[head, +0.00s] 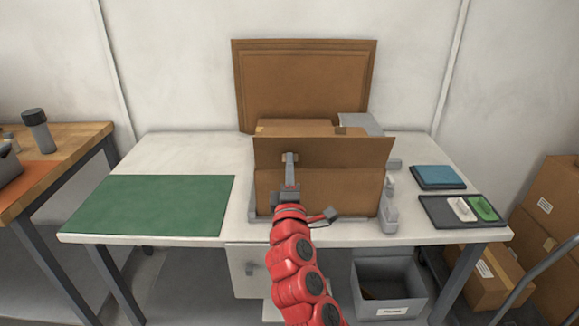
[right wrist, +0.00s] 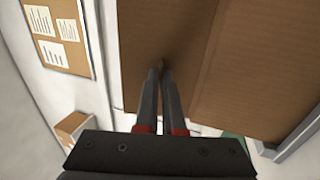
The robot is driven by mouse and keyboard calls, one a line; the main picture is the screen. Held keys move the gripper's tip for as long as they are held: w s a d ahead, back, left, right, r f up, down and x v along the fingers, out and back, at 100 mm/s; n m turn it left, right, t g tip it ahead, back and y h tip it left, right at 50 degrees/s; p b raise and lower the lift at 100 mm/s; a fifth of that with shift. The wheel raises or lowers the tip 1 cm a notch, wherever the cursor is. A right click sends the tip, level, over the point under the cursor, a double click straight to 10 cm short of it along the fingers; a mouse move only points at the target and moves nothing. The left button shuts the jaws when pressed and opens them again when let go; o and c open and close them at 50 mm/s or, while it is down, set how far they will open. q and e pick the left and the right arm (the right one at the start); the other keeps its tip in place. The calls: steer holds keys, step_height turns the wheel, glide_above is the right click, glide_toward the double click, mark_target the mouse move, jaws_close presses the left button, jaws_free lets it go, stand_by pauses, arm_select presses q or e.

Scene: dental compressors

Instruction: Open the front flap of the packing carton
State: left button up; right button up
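The brown packing carton (head: 335,193) stands on the white table. Its front flap (head: 345,151) stands raised above the front wall as a wide panel and hides most of the inside. A taller back panel (head: 305,85) rises behind. My right gripper (head: 289,156) reaches up in front of the flap, left of its middle, with its tips at the flap's face near a small tan spot. In the right wrist view the two fingers (right wrist: 160,72) lie close together against the cardboard (right wrist: 260,60). I cannot tell whether anything is pinched between them. My left gripper is out of view.
Grey holders (head: 390,214) flank the carton. A green mat (head: 158,205) lies at left. A blue pad (head: 438,177) and a dark tray (head: 435,212) with small white and green items lie at right. A grey bin (head: 388,274) stands under the table.

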steer(key=o, duration=0.4)
steer(key=shift+p+v, duration=0.95)
steer(key=shift+v, duration=7.8)
